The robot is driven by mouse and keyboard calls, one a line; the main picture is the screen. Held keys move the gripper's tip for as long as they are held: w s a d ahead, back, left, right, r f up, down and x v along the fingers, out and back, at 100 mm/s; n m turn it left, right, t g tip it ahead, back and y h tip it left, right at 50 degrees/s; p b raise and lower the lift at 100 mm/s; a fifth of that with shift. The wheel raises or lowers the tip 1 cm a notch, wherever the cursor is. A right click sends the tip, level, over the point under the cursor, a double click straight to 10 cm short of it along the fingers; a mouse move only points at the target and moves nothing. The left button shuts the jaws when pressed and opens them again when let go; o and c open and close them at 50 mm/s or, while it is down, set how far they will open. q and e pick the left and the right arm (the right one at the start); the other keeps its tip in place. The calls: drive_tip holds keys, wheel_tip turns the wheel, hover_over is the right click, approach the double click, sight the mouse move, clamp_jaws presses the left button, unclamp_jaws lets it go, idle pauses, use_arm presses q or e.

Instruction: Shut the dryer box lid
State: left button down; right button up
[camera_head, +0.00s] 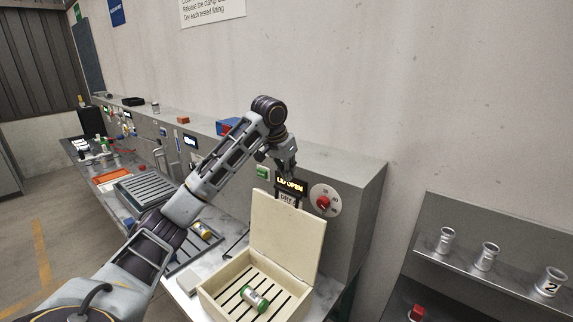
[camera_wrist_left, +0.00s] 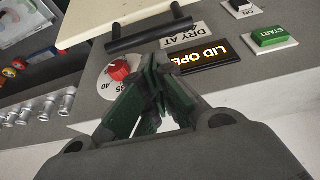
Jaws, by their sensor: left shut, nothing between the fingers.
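The cream dryer box (camera_head: 215,300) stands on the bench at the lower middle of the head view. Its lid (camera_head: 287,236) is raised and leans back upright against the grey panel. In the left wrist view the lid (camera_wrist_left: 95,18) shows at the top left, with a dark bar handle (camera_wrist_left: 150,36). My left gripper (camera_head: 291,176) is above the lid's top edge, in front of the panel. Its fingers (camera_wrist_left: 155,62) are shut and empty, just short of the handle; contact is unclear. My right gripper is in neither view.
A green-banded fitting (camera_head: 255,298) lies on the slatted box floor. The lit display (camera_wrist_left: 200,54) reads LID OPEN, beside a red dial (camera_head: 323,202) and green START button (camera_wrist_left: 272,37). A shelf (camera_head: 480,285) with metal fittings stands at right. A slatted tray (camera_head: 150,190) lies left.

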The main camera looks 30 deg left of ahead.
use_arm(q)
drive_tip(key=x, duration=0.4)
drive_tip(key=shift+f+p, duration=0.15)
drive_tip(key=shift+p, duration=0.2)
idle(0.3)
